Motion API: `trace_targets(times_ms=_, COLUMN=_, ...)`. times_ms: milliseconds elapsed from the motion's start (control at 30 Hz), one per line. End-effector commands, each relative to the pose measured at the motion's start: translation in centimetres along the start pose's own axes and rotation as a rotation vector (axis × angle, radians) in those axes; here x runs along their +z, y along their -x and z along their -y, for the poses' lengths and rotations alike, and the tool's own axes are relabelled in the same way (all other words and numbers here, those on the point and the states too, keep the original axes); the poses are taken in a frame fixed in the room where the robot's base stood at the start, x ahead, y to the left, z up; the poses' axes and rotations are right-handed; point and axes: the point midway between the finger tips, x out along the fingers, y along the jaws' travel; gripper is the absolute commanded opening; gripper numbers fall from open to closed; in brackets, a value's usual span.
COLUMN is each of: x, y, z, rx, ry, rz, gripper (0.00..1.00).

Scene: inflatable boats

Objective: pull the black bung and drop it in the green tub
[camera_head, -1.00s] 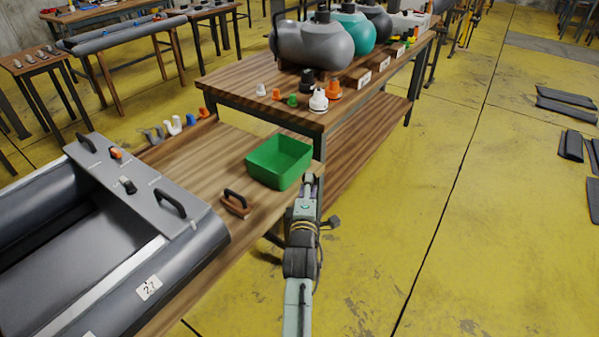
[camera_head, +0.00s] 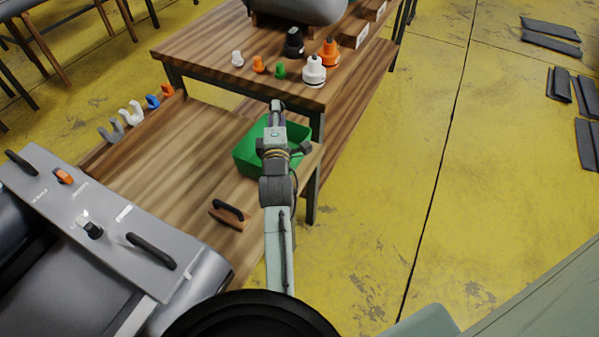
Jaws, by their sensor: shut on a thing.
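The green tub (camera_head: 243,158) stands on the lower wooden bench top, partly hidden behind my arm. My gripper (camera_head: 277,106) points away from me, and in the picture its tip lies just beyond the tub's far rim. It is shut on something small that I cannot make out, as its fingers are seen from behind. A black fitting (camera_head: 93,230) with a pale part beside it sits on the boat's grey panel (camera_head: 60,205). I cannot tell whether this fitting is the black bung. An orange fitting (camera_head: 63,176) is on the same panel.
Hooks and plugs (camera_head: 132,113) line the bench's back edge. A higher table (camera_head: 215,45) carries several caps, including a black one (camera_head: 294,42), close beyond my gripper. The yellow floor at right is clear nearby.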

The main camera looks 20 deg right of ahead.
Motion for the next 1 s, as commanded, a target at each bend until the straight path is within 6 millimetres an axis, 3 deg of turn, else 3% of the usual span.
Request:
trace_targets(times_ms=500, x=0.0, y=0.0, z=5.5, rx=0.001, ry=0.0, rz=-0.001, gripper=0.0)
trace_targets(times_ms=833, x=0.0, y=0.0, z=5.7, rx=0.001, ry=0.0, rz=0.0, gripper=0.0)
trace_targets(times_ms=867, x=0.0, y=0.0, z=5.7, rx=0.001, ry=0.0, rz=0.0, gripper=0.32)
trace_targets(times_ms=1000, x=0.0, y=0.0, z=5.7, rx=0.001, ry=0.0, rz=0.0, gripper=0.41)
